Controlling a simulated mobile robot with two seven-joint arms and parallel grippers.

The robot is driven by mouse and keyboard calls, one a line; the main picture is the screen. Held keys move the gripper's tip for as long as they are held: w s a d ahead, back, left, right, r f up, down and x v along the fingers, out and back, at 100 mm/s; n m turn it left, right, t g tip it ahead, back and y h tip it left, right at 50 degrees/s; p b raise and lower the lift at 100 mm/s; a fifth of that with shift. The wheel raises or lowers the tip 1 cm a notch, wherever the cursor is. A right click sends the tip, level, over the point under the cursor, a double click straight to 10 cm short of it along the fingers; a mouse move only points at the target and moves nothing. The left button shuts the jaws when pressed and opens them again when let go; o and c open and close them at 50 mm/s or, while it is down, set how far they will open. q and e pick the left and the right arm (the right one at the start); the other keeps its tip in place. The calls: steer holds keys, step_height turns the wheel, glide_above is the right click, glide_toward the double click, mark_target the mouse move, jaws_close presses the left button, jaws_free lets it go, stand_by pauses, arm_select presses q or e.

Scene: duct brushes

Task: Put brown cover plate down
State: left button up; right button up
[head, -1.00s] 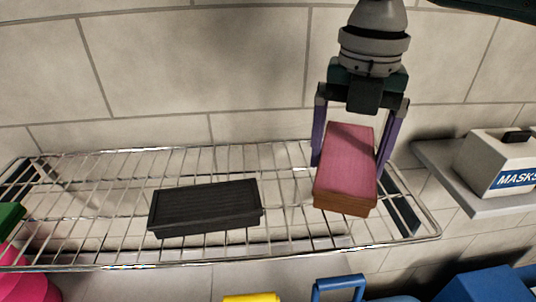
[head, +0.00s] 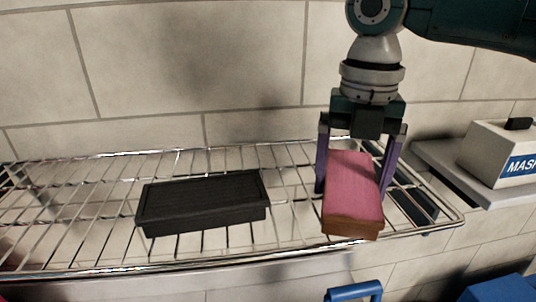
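A block with a pink top and brown sides (head: 352,195), the only brown thing in view, is between the purple fingers of my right gripper (head: 354,182). The fingers lie against its left and right sides and appear shut on it. The block is over the right part of the wire rack (head: 290,233). I cannot tell whether its underside touches the wires. My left gripper is not in view.
A black ribbed box (head: 203,203) lies on the rack's middle, left of the block, with bare wires between them. A grey shelf at right (head: 452,170) holds a white masks box (head: 500,155). A blue handle (head: 353,291) shows below the rack. A tiled wall stands behind.

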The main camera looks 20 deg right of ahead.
mark_target(350, 179)
steer(key=o, duration=1.5)
steer(key=shift+f, duration=0.1)
steer(key=shift+o, duration=0.2)
step_height(350, 179, up, 7)
steer(key=b, duration=0.3)
steer(key=shift+w+b, duration=0.1)
steer(key=shift+b, duration=0.25)
step_height(350, 179, up, 5)
steer(key=shift+r+b, duration=0.15)
steer(key=shift+b, duration=0.15)
steer(key=shift+s, duration=0.2)
